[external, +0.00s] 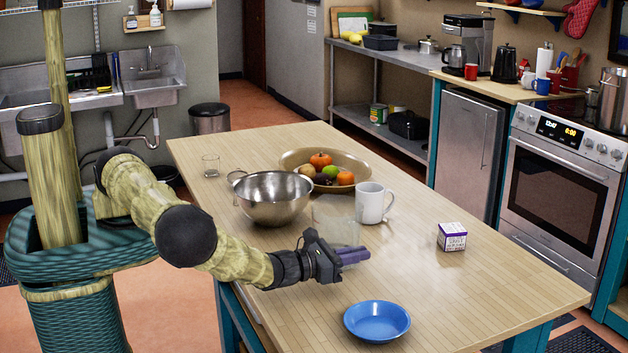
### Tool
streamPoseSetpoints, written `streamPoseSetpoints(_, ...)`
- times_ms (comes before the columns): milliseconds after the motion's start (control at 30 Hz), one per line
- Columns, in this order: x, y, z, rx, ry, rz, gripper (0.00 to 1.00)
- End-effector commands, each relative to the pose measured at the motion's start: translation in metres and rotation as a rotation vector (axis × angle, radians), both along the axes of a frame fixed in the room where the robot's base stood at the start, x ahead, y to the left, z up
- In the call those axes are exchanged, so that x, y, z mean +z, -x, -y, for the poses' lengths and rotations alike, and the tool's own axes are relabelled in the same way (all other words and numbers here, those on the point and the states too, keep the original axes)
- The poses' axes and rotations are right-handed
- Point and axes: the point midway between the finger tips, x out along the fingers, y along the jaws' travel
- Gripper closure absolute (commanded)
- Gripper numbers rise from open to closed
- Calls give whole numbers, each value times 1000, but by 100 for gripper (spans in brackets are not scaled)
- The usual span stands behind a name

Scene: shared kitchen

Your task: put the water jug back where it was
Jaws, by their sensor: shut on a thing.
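The water jug (338,222) is a clear, see-through vessel near the middle of the wooden table (480,285). It stands upright, left of the white mug (373,203) and right of the steel bowl (272,198). My gripper (350,257) reaches in from the left, with its purple fingers at the near, lower side of the jug. It is shut on the jug; the exact contact is hard to see. I cannot tell whether the jug's base touches the table.
A wide fruit bowl (292,157) stands behind the jug. A blue bowl (377,321) sits at the near edge, and a small box (452,237) at the right. The tabletop between box and blue bowl is clear.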

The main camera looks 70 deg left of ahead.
Motion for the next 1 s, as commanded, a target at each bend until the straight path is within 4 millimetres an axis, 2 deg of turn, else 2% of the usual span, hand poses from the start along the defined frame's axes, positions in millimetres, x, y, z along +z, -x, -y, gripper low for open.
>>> streamPoseSetpoints(333,-3,0,0,0,-1,2,100)
streamPoseSetpoints(367,-3,0,0,0,0,1,88)
streamPoseSetpoints(400,-2,0,0,0,0,1,80)
streamPoseSetpoints(467,-2,0,0,0,0,1,70)
streamPoseSetpoints(867,1,1,0,-1,0,1,70)
streamPoseSetpoints(1000,-2,19,1,-3,-2,0,70)
